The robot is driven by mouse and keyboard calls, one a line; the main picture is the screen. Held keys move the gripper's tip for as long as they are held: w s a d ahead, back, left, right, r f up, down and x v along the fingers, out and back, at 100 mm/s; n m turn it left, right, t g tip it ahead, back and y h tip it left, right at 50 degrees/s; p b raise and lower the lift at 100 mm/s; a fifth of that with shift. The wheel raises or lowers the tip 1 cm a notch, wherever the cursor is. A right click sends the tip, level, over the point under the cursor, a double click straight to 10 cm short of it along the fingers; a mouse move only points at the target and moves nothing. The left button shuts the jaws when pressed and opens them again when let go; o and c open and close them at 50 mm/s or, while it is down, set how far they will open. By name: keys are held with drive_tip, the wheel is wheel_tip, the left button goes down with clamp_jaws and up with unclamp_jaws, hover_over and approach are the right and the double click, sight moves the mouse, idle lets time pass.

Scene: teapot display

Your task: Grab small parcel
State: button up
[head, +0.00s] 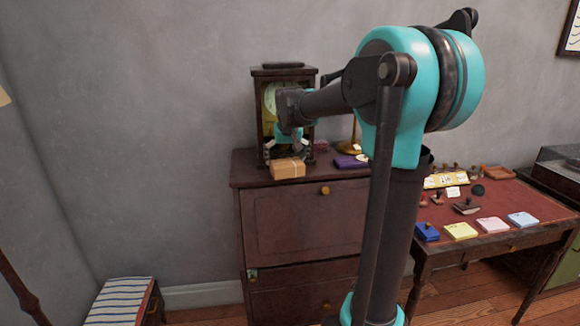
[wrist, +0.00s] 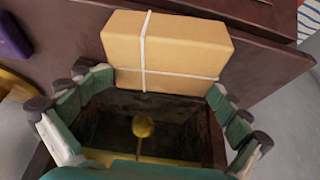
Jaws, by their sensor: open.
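The small parcel is a brown box tied with white string. In the head view the parcel (head: 288,169) sits at the front edge of the dark wooden cabinet (head: 305,218), before the clock. In the wrist view the parcel (wrist: 168,48) lies across the top middle. My gripper (head: 290,141) is above and behind it, close to the clock front. In the wrist view my gripper (wrist: 155,88) has its fingers spread wide, with nothing between them; the tips are close to the parcel's near side. I cannot tell whether they touch it.
A dark clock (head: 259,112) stands right behind the parcel; its gold pendulum (wrist: 143,126) shows between my fingers. A purple item (head: 352,161) lies to the parcel's right on the cabinet. A red-topped desk (head: 490,205) with stamps and note pads stands at right.

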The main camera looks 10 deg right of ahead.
sight(288, 161)
drive_tip(key=shift+s+a+f, duration=0.1)
drive_tip(key=shift+s+f, duration=0.25)
drive_tip(key=shift+f, duration=0.05)
drive_tip(key=c, duration=0.8)
drive_tip(key=shift+r, duration=0.1)
drive_tip(key=shift+c, duration=0.2)
drive_tip(key=shift+s+r, duration=0.15)
drive_tip(key=shift+r, duration=0.05)
drive_tip(key=r, duration=0.2)
drive_tip(key=d+r, duration=0.1)
drive_tip(key=shift+s+r, duration=0.35)
drive_tip(key=shift+s, duration=0.05)
clamp_jaws()
drive_tip(key=v, duration=0.3)
drive_tip(key=shift+d, duration=0.25)
drive_tip(key=s, duration=1.8)
drive_tip(key=shift+s+a, duration=0.15)
drive_tip(key=shift+o, duration=1.9)
unclamp_jaws()
